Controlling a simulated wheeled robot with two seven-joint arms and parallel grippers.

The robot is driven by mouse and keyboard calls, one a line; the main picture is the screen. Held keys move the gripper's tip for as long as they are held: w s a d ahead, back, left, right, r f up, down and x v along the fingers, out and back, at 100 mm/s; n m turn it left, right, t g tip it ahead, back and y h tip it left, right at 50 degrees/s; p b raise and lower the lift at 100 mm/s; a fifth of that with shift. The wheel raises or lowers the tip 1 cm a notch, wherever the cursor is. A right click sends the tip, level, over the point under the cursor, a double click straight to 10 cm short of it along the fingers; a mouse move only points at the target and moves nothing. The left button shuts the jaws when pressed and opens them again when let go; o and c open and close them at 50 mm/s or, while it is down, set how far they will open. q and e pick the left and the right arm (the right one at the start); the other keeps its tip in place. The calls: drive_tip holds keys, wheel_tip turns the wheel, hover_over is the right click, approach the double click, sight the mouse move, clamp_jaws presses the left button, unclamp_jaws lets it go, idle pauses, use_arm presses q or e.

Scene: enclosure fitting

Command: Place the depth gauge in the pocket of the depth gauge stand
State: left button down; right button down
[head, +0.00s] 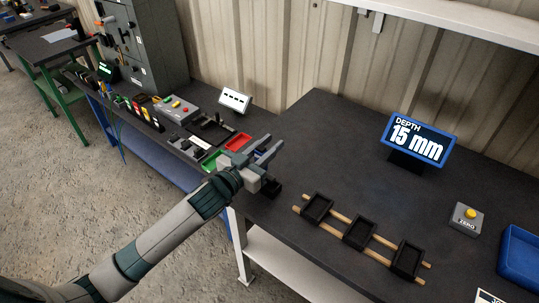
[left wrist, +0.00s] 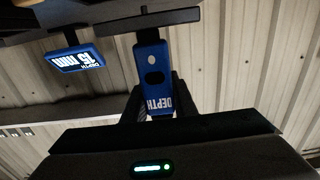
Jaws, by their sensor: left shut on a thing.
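The depth gauge (left wrist: 152,72) has a blue body marked DEPTH and a wide dark crossbar at its far end. My left gripper (left wrist: 154,104) is shut on the body, with a dark finger on each side. In the head view my left gripper (head: 268,153) is over the left edge of the main table; the gauge is hard to make out there. A small black block (head: 271,188) sits on the table just below the gripper, partly hidden; I cannot tell whether it is the depth gauge stand or see a pocket. My right gripper is not in view.
A blue display (head: 419,138) reads 15 mm. Three black trays sit on wooden rails (head: 383,241). A yellow-button ZERO box (head: 466,220) and a blue bin (head: 520,262) are at right. The side bench holds red and green trays (head: 238,142).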

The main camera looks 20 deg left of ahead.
use_arm(q)
wheel_tip(320, 180, down, 4)
drive_tip(key=shift+r+p, duration=0.1)
drive_tip(key=shift+p, duration=0.35)
drive_tip(key=shift+f, duration=0.2)
drive_tip(key=c, duration=1.4)
unclamp_jaws()
drive_tip(key=shift+c, duration=0.2)
drive_tip(key=shift+r, duration=0.15)
